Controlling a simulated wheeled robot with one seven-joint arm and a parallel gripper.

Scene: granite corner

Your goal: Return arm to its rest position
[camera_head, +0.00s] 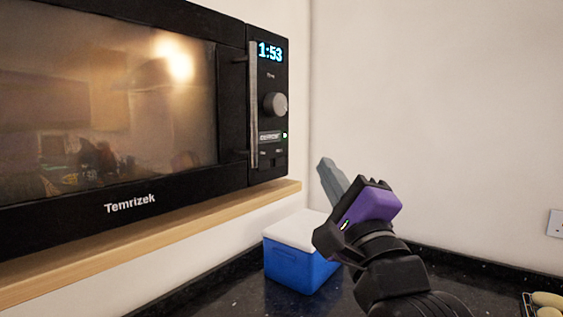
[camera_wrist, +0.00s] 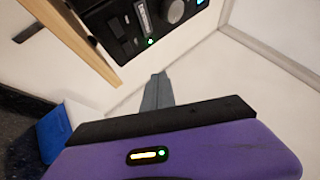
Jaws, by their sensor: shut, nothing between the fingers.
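My gripper (camera_head: 325,165) is raised in front of the pale back wall, right of the microwave and above the counter. Its grey fingers are together and hold nothing. They point up and to the left in the head view. In the wrist view the shut fingers (camera_wrist: 158,88) point towards the wall corner, below the microwave's control panel. The purple gripper body and black wrist show in the head view, apart from the microwave.
A black microwave (camera_head: 127,203) with a shut door sits on a wooden shelf (camera_head: 190,231) at left. A blue box with a white lid (camera_head: 290,262) stands on the dark counter (camera_head: 225,298), partly behind my arm. A rack with yellowish items (camera_head: 548,300) is at lower right. A wall socket (camera_head: 556,224) is at right.

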